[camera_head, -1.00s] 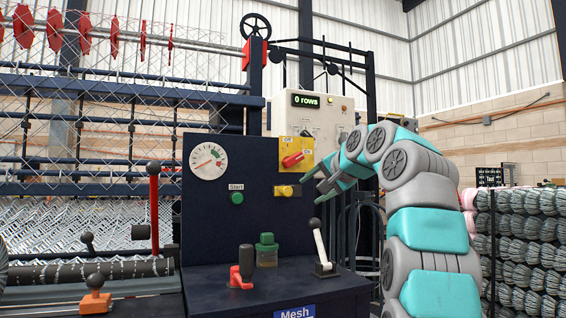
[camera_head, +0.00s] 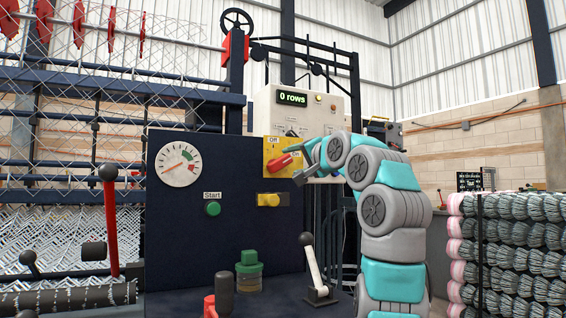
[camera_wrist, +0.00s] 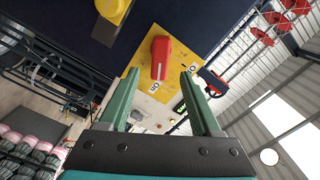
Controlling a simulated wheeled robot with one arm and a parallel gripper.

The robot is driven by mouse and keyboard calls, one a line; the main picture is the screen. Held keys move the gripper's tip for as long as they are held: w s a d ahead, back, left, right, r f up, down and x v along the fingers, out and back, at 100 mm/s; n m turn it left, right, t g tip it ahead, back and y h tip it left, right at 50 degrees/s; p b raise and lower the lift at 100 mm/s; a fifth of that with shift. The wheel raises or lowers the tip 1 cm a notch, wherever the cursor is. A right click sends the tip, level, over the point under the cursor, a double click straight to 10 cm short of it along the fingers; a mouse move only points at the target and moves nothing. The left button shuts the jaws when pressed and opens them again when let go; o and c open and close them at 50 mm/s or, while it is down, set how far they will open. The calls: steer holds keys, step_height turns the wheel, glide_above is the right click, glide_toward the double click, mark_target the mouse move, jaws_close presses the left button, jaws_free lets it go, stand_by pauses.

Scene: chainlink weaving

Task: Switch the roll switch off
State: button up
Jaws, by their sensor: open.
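A red rotary handle (camera_head: 280,163) sits on a yellow plate (camera_head: 270,147) on the dark control panel. An "Off" label shows at the plate's top; no label reading "roll" can be made out. My gripper (camera_head: 299,163) is open just right of the handle in the head view. In the wrist view the red handle (camera_wrist: 160,58) lies ahead, roughly centred between the tips of my open green fingers (camera_wrist: 160,75). The handle points toward a small label at the plate's near edge. Whether either finger touches it cannot be told.
A yellow knob (camera_head: 268,200) is below the plate, and a green Start button (camera_head: 212,208) to its left. A white lever (camera_head: 312,262) rises from the console. A beige box (camera_head: 300,112) reads "0 rows" above. Mesh rolls (camera_head: 510,235) are stacked at right.

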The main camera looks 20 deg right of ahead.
mark_target(283, 163)
steer(key=w+p, duration=0.1)
steer(key=w, duration=0.5)
steer(key=shift+a+p, duration=0.15)
steer(key=shift+p, duration=0.2)
steer(key=shift+s, duration=0.1)
jaws_close()
